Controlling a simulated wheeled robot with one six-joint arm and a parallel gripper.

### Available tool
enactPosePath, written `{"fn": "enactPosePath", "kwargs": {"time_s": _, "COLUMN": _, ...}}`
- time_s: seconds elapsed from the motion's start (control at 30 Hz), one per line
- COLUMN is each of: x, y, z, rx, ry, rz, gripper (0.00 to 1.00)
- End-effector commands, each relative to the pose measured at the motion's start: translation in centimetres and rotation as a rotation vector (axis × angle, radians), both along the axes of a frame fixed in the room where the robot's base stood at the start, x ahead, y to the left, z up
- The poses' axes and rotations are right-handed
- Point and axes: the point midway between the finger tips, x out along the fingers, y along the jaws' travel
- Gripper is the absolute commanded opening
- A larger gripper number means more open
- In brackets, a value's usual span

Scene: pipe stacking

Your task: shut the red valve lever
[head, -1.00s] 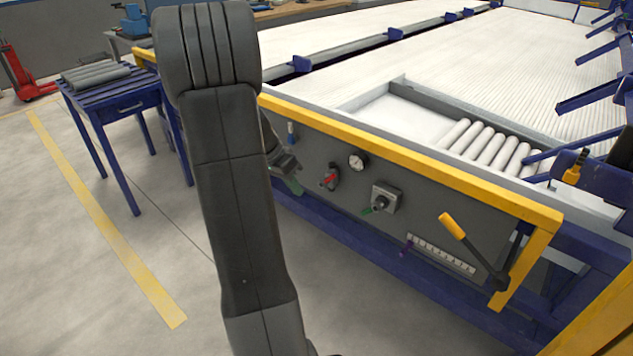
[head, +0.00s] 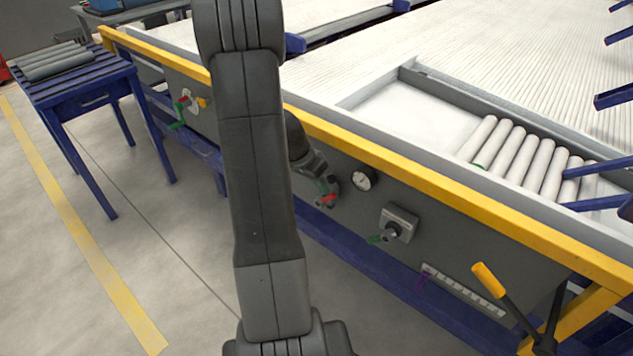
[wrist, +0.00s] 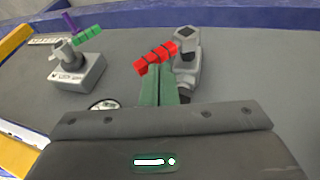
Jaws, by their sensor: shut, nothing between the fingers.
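The red valve lever (wrist: 157,56) lies slanted in the wrist view, beside its grey valve body (wrist: 187,62). It also shows on the front panel in the head view (head: 328,199), partly covered by my gripper (head: 325,184). In the wrist view, my gripper (wrist: 163,72) has its green fingers together and empty. The fingertips are right at the lever, next to the valve body. I cannot tell whether they touch it.
A pressure gauge (head: 363,179) and a grey switch box (head: 399,222) with a green-tipped knob sit to the right. A yellow-handled lever (head: 486,281) stands farther right. Another red-and-green fitting (head: 181,108) is on the left. The yellow rail (head: 400,172) runs above the panel.

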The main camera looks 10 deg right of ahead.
Motion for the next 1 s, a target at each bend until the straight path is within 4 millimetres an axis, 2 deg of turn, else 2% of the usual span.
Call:
{"fn": "enactPosePath", "kwargs": {"time_s": 0.4, "x": -0.10, "y": -0.10, "z": -0.08, "rx": 0.006, "ry": -0.007, "rz": 0.000, "gripper": 0.00}}
{"fn": "enactPosePath", "kwargs": {"time_s": 1.0, "x": -0.94, "y": -0.81, "z": -0.54, "rx": 0.085, "ry": -0.111, "rz": -0.003, "gripper": 0.00}}
